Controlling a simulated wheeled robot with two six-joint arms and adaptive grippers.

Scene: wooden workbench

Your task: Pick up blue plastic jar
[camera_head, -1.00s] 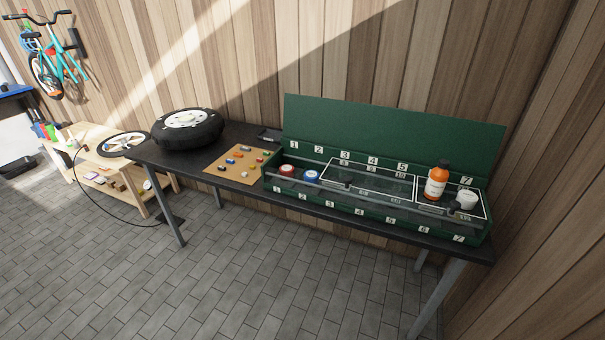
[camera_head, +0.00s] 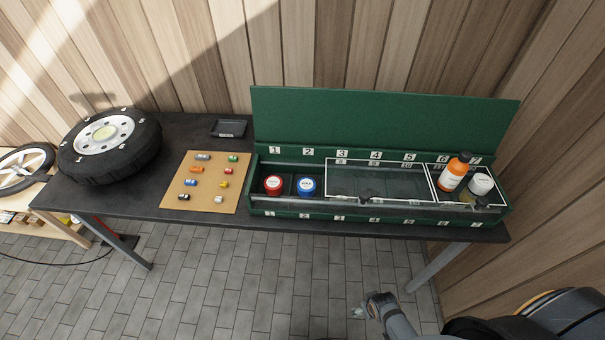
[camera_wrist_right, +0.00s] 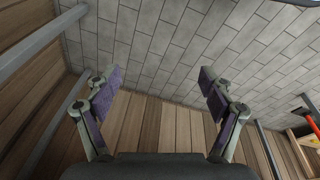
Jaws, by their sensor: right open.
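The blue plastic jar (camera_head: 306,186) has a white label on its lid. It sits in a left compartment of the long green box (camera_head: 384,118), just right of a red jar (camera_head: 273,185). My right gripper is open and empty in the right wrist view (camera_wrist_right: 160,85), with floor and wooden wall behind it. In the head view part of my right arm shows at the bottom right, below and in front of the bench and well apart from the jar. My left gripper is not in view.
The box's right end holds an orange bottle (camera_head: 454,174) and a white jar (camera_head: 481,184). Clear covers with white frames lie over the middle and right compartments.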

